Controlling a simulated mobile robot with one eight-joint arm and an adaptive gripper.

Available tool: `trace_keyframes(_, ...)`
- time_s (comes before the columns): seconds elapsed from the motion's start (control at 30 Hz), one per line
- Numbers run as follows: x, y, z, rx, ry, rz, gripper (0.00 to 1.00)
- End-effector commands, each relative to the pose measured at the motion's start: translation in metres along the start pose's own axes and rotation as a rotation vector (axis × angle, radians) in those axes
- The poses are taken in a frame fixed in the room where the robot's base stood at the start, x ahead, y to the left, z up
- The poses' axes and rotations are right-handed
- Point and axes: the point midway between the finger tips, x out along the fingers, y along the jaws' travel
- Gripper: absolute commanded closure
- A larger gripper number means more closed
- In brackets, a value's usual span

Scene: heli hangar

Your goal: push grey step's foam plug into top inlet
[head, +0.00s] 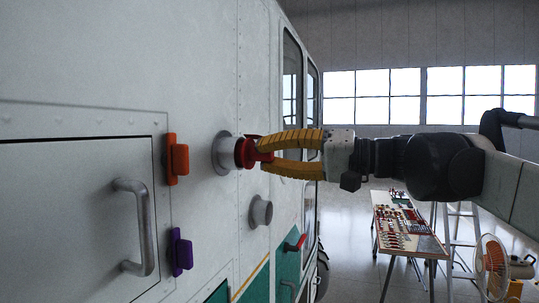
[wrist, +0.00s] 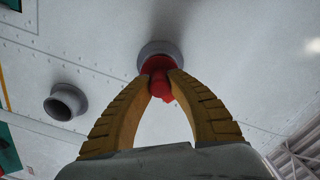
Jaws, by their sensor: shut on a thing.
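The red foam plug (head: 244,153) is at the mouth of the top inlet (head: 224,153), a grey ring on the helicopter's pale side. My gripper (head: 264,154) is shut on the plug, its yellow fingers reaching in from the right. In the wrist view the plug (wrist: 160,84) sits between the fingertips, against the inlet ring (wrist: 154,50). Part of the plug stands out of the ring; how deep it sits is hidden. A lower inlet (head: 261,212) is open and empty; it also shows in the wrist view (wrist: 65,102). I cannot make out a grey step.
An orange latch (head: 177,158) and a purple latch (head: 181,251) flank a hatch with a grey handle (head: 135,227) at left. A red handle (head: 295,243) is below right. A table of parts (head: 408,230) and a fan (head: 492,262) stand behind at right.

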Motion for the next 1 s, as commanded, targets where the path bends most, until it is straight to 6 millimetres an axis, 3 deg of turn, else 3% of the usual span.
trace_keyframes(0.9, 0.014, 0.000, 0.000, 0.000, 0.000, 0.000, 1.00)
trace_keyframes(0.93, 0.014, 0.000, 0.000, 0.000, 0.000, 0.000, 0.74)
trace_keyframes(1.0, 0.014, 0.000, 0.000, 0.000, 0.000, 0.000, 0.57)
